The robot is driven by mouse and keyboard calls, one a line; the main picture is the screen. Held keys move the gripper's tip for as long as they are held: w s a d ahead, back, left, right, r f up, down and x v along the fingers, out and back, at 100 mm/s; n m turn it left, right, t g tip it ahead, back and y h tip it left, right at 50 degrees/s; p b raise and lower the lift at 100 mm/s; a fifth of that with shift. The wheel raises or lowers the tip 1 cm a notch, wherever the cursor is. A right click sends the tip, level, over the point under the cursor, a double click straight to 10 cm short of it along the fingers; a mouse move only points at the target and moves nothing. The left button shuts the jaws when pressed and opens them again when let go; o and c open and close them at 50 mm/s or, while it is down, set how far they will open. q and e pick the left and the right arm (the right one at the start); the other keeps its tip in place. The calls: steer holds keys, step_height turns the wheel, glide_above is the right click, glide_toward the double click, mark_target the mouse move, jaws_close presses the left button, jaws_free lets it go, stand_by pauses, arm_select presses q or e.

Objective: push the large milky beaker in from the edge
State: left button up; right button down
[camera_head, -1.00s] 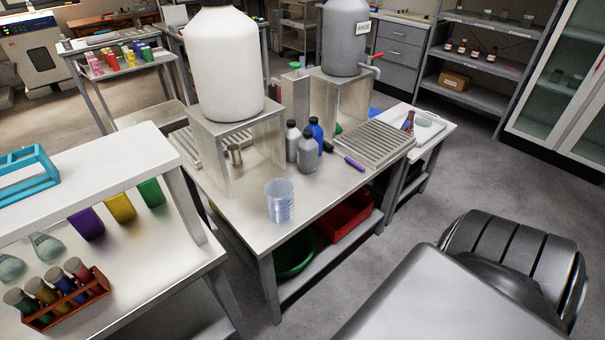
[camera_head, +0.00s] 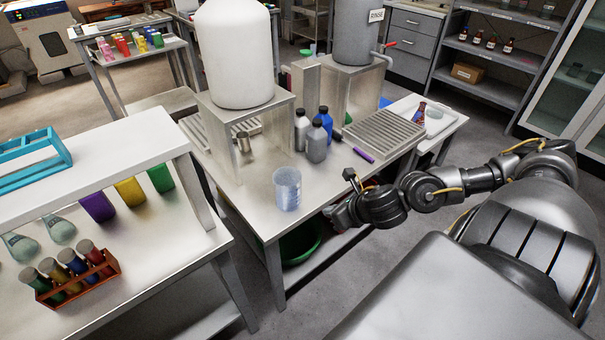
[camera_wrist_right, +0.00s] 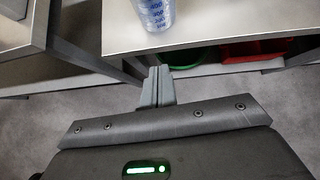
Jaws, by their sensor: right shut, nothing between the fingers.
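The large milky beaker (camera_head: 287,188) stands upright near the front edge of the steel table (camera_head: 255,205), with blue graduation marks. Its lower part shows at the top of the right wrist view (camera_wrist_right: 155,12), standing close to the table edge. My right gripper (camera_head: 338,212) is at the front side of the table, to the right of the beaker and apart from it. In the right wrist view its fingers (camera_wrist_right: 158,72) are shut and empty, pointing toward the table edge below the beaker. My left gripper is not in view.
Grey and blue bottles (camera_head: 316,142) stand behind the beaker. A purple-handled tool (camera_head: 362,155) lies by the ribbed drying rack (camera_head: 385,132). A large white container (camera_head: 238,55) sits on a steel stand. A green basin (camera_head: 302,242) is on the lower shelf.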

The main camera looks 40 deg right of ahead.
steer(key=p, duration=0.1)
glide_toward(296, 205)
step_height(296, 205, down, 4)
steer(key=w+p, duration=0.1)
steer(key=w, duration=0.2)
steer(key=shift+w+f, duration=0.1)
steer(key=shift+w, duration=0.4)
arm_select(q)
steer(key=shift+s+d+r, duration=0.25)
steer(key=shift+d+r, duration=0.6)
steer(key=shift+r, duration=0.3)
arm_select(e)
steer(key=shift+w, duration=0.15)
